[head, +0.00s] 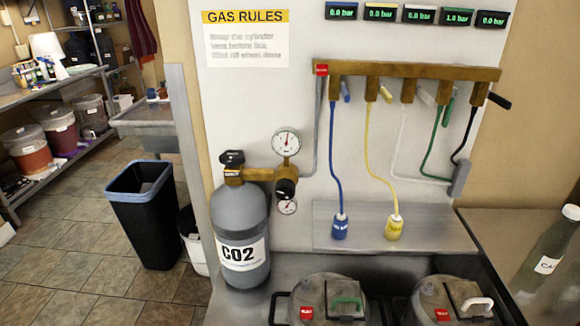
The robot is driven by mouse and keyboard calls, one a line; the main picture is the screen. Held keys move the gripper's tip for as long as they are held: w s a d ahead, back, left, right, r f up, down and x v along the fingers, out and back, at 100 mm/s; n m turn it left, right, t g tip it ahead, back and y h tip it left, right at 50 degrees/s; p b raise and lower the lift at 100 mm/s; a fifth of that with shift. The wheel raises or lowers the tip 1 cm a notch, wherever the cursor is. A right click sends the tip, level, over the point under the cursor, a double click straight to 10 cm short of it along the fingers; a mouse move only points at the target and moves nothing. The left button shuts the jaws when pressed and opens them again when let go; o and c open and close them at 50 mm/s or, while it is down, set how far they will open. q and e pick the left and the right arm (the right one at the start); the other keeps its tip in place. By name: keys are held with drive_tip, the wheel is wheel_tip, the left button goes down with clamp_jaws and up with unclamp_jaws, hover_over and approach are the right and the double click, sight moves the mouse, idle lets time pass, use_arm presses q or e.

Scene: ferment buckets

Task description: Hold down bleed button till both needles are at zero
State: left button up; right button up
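The grey CO2 cylinder (240,222) stands upright at the left of the wall board, with a brass regulator (258,174) on top. The upper round gauge (286,141) shows a needle pointing roughly upward. The lower, smaller gauge (287,206) is partly covered by the black regulator knob (285,188), and I cannot read its needle. A small red block (322,69) sits at the left end of the brass manifold (410,75); its label is not legible, and I cannot tell if it is the bleed button. Neither of my grippers is in view.
Blue (340,227) and yellow (394,227) connectors rest on the metal shelf. Green, white and black lines end at a grey holder (460,179). The fourth display (458,17) appears to read 1.0 bar. Lidded vessels (328,300) stand in front; a bottle (546,247) is at right.

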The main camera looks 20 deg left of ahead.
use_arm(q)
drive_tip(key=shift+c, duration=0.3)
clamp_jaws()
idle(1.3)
